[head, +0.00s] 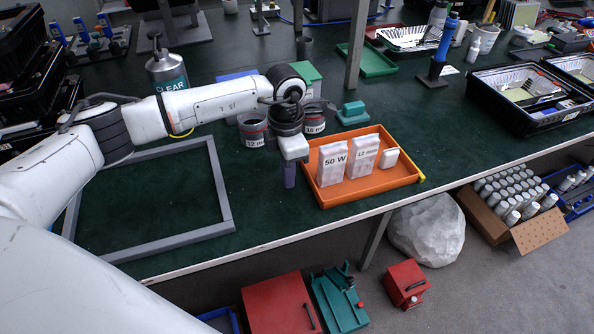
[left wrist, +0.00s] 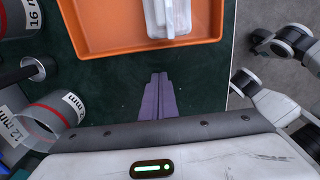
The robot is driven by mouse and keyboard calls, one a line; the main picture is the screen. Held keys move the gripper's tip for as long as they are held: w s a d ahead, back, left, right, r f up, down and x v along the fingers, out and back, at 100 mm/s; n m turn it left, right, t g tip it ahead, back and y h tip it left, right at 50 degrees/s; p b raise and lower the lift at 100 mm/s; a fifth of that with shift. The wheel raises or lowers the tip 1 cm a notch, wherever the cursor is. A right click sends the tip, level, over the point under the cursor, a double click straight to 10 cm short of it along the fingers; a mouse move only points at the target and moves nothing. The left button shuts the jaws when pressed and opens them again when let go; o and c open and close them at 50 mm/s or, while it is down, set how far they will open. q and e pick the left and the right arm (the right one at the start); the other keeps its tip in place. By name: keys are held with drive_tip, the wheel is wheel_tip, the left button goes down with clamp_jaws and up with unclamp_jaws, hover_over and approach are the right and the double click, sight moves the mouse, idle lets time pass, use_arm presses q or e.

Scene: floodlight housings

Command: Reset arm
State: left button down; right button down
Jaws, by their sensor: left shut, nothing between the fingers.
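My left arm reaches in from the left in the head view, over the dark green bench top. My left gripper (head: 290,178) points down just left of the orange tray (head: 400,186) and holds nothing. In the left wrist view its purple fingers (left wrist: 157,98) are together, with the orange tray (left wrist: 95,42) beyond them. The tray holds two white packs, one marked 50 W (head: 332,163) and one marked 12 mm (head: 362,156), and a small white block (head: 390,158).
Ring containers marked 12 mm (head: 253,129) and 16 mm (head: 314,122) stand close behind the gripper. A grey frame (head: 226,195) lies to the left. A grey post (head: 356,45) rises behind the tray. A teal block (head: 353,112) sits nearby. The bench inside the frame is clear.

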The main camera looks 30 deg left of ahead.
use_arm(q)
wheel_tip(320, 180, up, 10)
drive_tip(key=b, duration=0.1)
drive_tip(key=s+d+f+g+h, duration=0.15)
drive_tip(key=s+d+h, duration=0.25)
drive_tip(key=d, duration=0.6)
drive_tip(key=s+d+f+g+h, duration=0.1)
drive_tip(key=s+d+f+h, duration=0.25)
drive_tip(key=d, duration=0.65)
drive_tip(key=s+d+r+n+t+h, duration=0.2)
drive_tip(key=d+r+n+t+h, duration=0.55)
drive_tip(key=d+n+h, duration=0.4)
drive_tip(key=w+a+f+n+t+y, duration=0.4)
drive_tip(key=a+f+n+t+y, duration=0.8)
drive_tip(key=n, duration=0.9)
drive_tip(key=s+a+f+n+g+y, duration=0.2)
drive_tip(key=s+a+f+n+g, duration=0.2)
drive_tip(key=s+f, duration=0.5)
drive_tip(key=s+a+f+n+g+y, duration=0.2)
drive_tip(key=s+a+f+n+g, duration=0.2)
drive_tip(key=s+a+f+n, duration=0.2)
wheel_tip(320, 180, down, 4)
drive_tip(key=s, duration=0.2)
drive_tip(key=shift+s+a+r+y, duration=0.2)
drive_tip(key=shift+s+a+y, duration=0.1)
drive_tip(key=shift+s, duration=0.1)
